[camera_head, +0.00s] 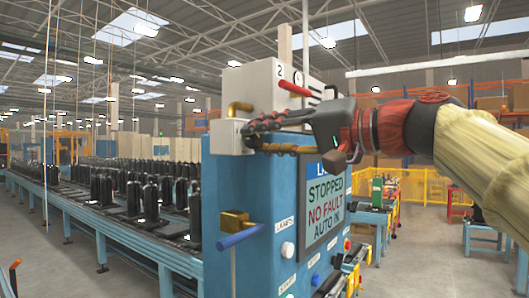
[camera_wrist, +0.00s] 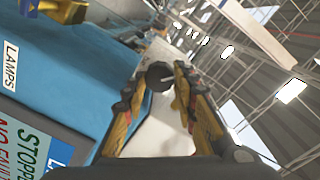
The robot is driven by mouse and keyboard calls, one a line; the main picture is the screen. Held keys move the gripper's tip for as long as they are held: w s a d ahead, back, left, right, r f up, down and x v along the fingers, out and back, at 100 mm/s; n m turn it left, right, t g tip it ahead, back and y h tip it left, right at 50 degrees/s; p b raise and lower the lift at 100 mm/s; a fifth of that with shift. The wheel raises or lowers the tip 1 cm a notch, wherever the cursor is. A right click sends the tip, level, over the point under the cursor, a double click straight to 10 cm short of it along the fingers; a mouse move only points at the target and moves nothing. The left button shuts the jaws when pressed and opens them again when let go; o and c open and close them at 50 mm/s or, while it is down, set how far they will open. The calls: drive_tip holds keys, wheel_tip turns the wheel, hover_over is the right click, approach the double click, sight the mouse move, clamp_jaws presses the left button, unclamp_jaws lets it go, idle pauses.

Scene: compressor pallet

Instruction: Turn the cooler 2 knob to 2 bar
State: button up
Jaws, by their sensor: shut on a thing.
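A round black knob (camera_wrist: 159,76) with a pale pointer line shows in the wrist view between the tips of my gripper (camera_wrist: 158,70). The fingers are closed on its two sides. In the head view, my gripper (camera_head: 256,137) reaches in from the right, its fingers against the small white box (camera_head: 227,137) on top of the blue cabinet, and hides the knob. A white panel (camera_head: 262,80) marked "2" stands above, with a small round gauge (camera_head: 298,78) on it. The gauge reading and the knob's setting are too small to tell.
A red lever (camera_head: 293,89) juts out just above my fingers, and a brass pipe (camera_head: 240,107) is beside them. The blue cabinet (camera_head: 225,190) carries a status screen (camera_head: 323,210) and a blue-handled valve (camera_head: 238,236).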

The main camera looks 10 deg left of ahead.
drive_tip(key=shift+f+n+b, duration=0.2)
drive_tip(key=shift+n+b, duration=0.5)
drive_tip(key=shift+n, duration=0.2)
drive_tip(key=o, duration=0.9)
drive_tip(key=shift+r, duration=0.1)
drive_tip(key=shift+d, duration=0.1)
drive_tip(key=v, duration=1.1)
drive_tip(key=shift+s+d, duration=0.25)
drive_tip(key=shift+d, duration=0.1)
